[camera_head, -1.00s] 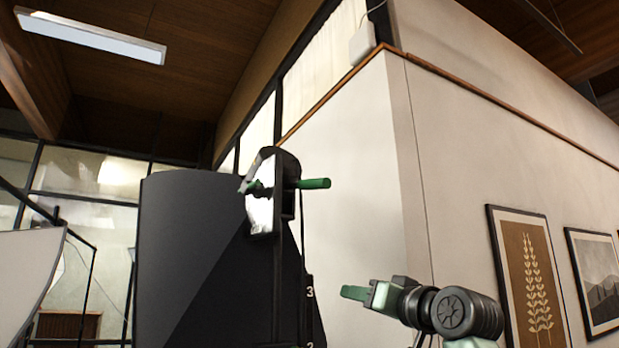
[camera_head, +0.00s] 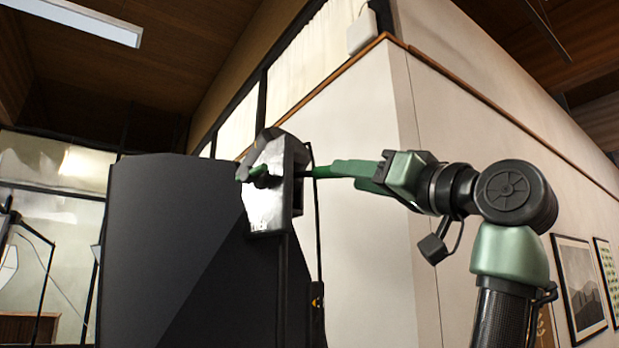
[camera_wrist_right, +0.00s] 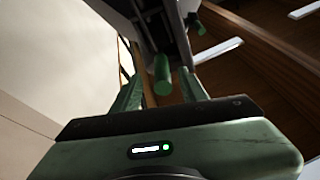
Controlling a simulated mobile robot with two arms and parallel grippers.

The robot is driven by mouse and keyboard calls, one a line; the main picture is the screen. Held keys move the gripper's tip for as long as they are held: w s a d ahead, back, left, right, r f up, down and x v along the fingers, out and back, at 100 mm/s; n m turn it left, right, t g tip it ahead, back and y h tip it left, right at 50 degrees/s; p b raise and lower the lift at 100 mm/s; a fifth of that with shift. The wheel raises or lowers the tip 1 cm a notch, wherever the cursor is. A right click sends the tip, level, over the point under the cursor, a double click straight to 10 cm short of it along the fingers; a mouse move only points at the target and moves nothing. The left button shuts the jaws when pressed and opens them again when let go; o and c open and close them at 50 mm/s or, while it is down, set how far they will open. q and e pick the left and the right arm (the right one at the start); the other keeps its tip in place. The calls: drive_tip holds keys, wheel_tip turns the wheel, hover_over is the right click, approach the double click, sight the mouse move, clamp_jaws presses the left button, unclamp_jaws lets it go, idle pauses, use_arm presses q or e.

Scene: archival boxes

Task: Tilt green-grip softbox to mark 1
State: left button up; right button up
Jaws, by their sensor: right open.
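The softbox (camera_head: 165,240) is a large black body left of centre in the head view. A dark tilt bracket with a pale shiny face (camera_head: 268,195) is at its upper right. The green grip (camera_head: 321,172) sticks out to the right of the bracket, mostly hidden by my fingers. In the wrist view the green grip (camera_wrist_right: 162,75) shows end-on between my two fingers. My right gripper (camera_head: 345,170) is open around the grip's end, with a gap visible on both sides. Mark 1 cannot be made out. My left gripper is not in view.
A white wall corner (camera_head: 365,220) stands behind the grip and my right arm. Framed pictures (camera_head: 580,285) hang on the wall at right. Another light stand (camera_head: 45,270) is at far left.

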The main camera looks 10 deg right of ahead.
sight(328, 169)
drive_tip(key=shift+s+r, duration=0.1)
drive_tip(key=shift+r, duration=0.15)
drive_tip(key=p+x, duration=0.3)
drive_tip(key=shift+s+r, duration=0.15)
drive_tip(key=shift+r, duration=0.2)
drive_tip(key=p+x, duration=0.2)
drive_tip(key=x, duration=0.1)
drive_tip(key=shift+w+a+f, duration=0.1)
drive_tip(key=shift+w+a, duration=0.05)
drive_tip(key=shift+w, duration=0.2)
drive_tip(key=shift+w+a, duration=0.15)
drive_tip(key=shift+w, duration=0.15)
clamp_jaws()
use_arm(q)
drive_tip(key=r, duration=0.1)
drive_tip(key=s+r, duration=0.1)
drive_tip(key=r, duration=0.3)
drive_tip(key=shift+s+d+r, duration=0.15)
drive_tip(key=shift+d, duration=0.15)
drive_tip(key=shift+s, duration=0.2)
